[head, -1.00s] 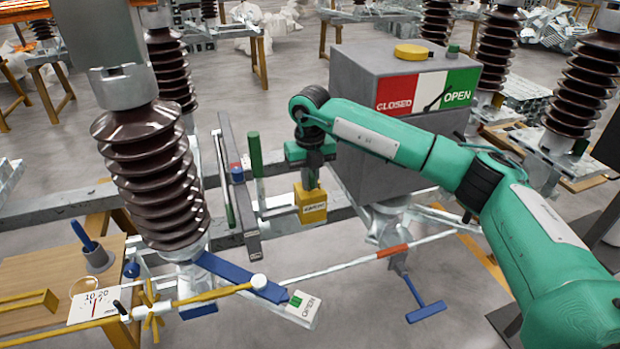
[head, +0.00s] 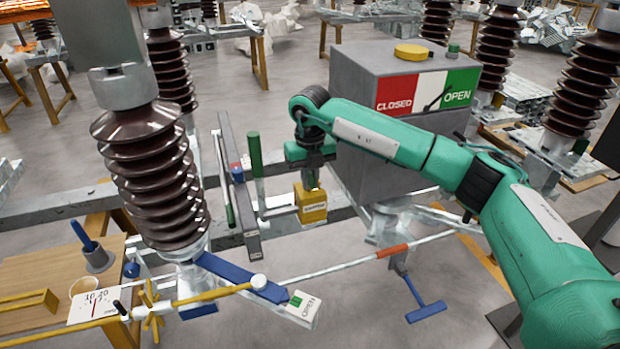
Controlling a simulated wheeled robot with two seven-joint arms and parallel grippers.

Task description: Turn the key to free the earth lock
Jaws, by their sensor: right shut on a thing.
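The earth lock appears to be the yellow block (head: 313,208) with a small dark label, at the middle of the head view, beside the grey upright bar. My right gripper (head: 312,182) points down onto the top of this block from above. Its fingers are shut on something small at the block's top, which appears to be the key. The key itself is hidden by the fingers, so its angle cannot be told. My left gripper is not in view.
A grey cabinet (head: 372,150) with CLOSED and OPEN panels stands close behind my right arm. A brown ribbed insulator (head: 160,185) stands to the left. A green-topped post (head: 255,153) and grey bar (head: 243,205) are beside the block. A blue T-handle (head: 426,312) hangs below.

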